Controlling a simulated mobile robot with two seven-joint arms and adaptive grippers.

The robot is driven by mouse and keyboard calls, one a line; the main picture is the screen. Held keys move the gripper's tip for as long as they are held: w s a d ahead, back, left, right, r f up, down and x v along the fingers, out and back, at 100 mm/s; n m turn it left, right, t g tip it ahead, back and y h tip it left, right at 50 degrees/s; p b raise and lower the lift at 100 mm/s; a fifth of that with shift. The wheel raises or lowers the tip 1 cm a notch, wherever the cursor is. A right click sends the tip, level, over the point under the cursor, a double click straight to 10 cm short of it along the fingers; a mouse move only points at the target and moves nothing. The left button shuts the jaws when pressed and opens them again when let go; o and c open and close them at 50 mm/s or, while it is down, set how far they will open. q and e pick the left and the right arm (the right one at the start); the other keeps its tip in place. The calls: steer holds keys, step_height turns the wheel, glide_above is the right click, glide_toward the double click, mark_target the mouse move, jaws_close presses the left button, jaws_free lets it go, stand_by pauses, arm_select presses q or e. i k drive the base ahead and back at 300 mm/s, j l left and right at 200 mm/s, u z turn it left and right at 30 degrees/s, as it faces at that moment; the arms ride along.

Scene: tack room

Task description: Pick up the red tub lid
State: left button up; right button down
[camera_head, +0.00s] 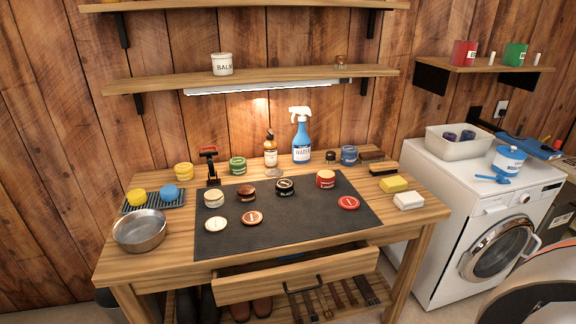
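A flat, round red lid (348,202) with a small pale mark lies on the right part of the dark mat (300,225) on the wooden workbench. It lies apart from other things, with bare mat around it. A red tub (325,179) stands behind it and to its left, near the mat's back edge. A cream lid (216,224) and an orange-brown lid (252,217) lie on the left half of the mat. Neither of my grippers shows in the head view.
Several small tubs, a blue spray bottle (302,138) and an amber bottle (270,152) stand behind the lids. A metal bowl (140,231) is at the left. A yellow sponge (394,184) and white block (408,201) lie right of the mat. The drawer (300,282) is open.

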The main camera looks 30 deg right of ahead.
mark_target(349, 203)
steer(key=z, duration=1.35)
